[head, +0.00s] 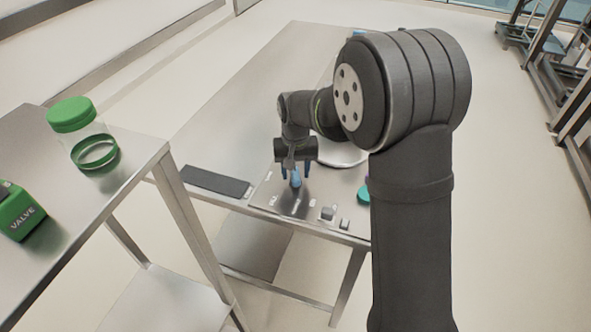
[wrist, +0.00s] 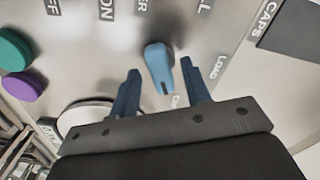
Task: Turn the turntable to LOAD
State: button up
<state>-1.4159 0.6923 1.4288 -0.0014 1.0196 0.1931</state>
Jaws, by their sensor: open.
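A blue knob (wrist: 158,66) stands on the metal control panel (head: 265,198). Its dark mark is at the end nearer my gripper, by a partly hidden label starting with C. The LOAD label (wrist: 213,68) is to the right of my right finger. My gripper (wrist: 160,72) is open, with one blue finger on each side of the knob; gaps show, and contact cannot be confirmed. In the head view, my gripper (head: 295,172) is over the panel at the knob. A white disc (head: 345,153), probably the turntable, is partly hidden behind my arm; it also shows in the wrist view (wrist: 82,118).
A dark mat (head: 215,182) lies left of the panel; the wrist view shows its CAPS label (wrist: 265,19). Teal (wrist: 14,50) and purple (wrist: 25,87) round pieces are near the disc. A jar (head: 88,135) and green VALVE block (head: 25,212) stand on the left table.

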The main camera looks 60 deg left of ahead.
jog(key=shift+c, duration=0.4)
grip_shut()
jog(key=shift+n, duration=0.3)
jog(key=n, duration=1.2)
dwell(0.5)
jog(key=shift+o, duration=0.4)
grip_release()
